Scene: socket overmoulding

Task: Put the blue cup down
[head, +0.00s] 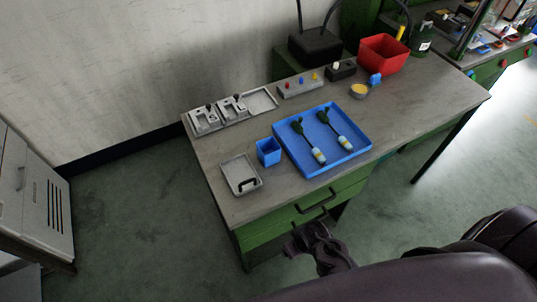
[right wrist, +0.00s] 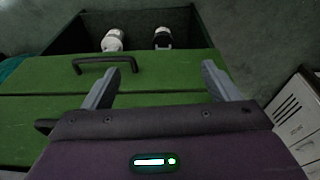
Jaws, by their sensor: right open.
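The blue cup (head: 268,151), a square open-topped holder, stands upright on the grey workbench (head: 222,150) in the head view. It sits between the blue tray (head: 365,151) and a grey lidded plate with a black handle (head: 241,174). No gripper touches it. My right gripper (head: 303,240) is below the bench's front edge, by the green drawers. In the right wrist view its two fingers (right wrist: 160,78) are spread, with nothing between them. The cup does not show in that view. My left gripper is not in view.
The tray holds two dark-handled tools with pale ends. Grey fixtures (head: 205,118), a button box (head: 300,84), a yellow-topped bowl (head: 359,91) and a red bin (head: 383,53) stand farther back. Green drawer fronts with a black handle (right wrist: 103,62) face my right gripper.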

